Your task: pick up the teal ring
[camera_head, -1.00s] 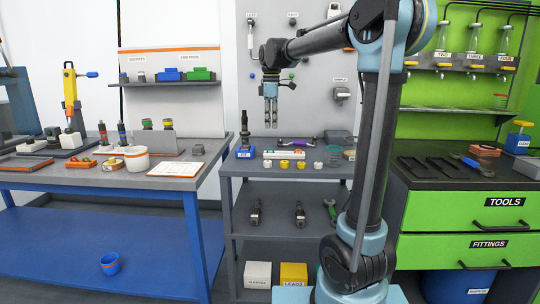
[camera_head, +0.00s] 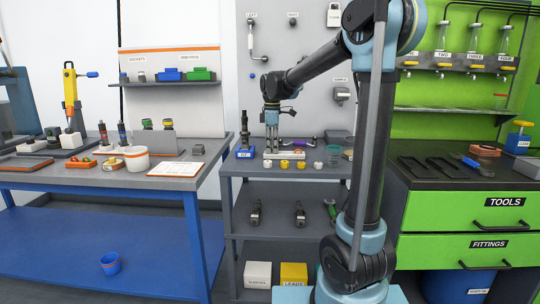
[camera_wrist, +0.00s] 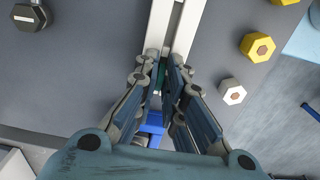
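A small dark teal piece (camera_wrist: 162,76), which looks like the ring, shows between my fingertips in the wrist view. Most of it is hidden by the fingers, and I cannot pick it out in the head view. It is in line with a long white strip (camera_wrist: 178,25). My gripper (camera_wrist: 167,78) points down with its fingers a narrow gap apart, one on each side of the teal piece. I cannot tell whether they touch it. In the head view my gripper (camera_head: 271,150) is low over the left part of the middle bench.
Yellow hex pieces (camera_wrist: 258,47) and a white one (camera_wrist: 232,92) sit to the right in the wrist view. A blue-based stand (camera_head: 245,153) is just left of my gripper in the head view. A purple-ended tool (camera_head: 300,141) and a clear container (camera_head: 340,138) lie farther right.

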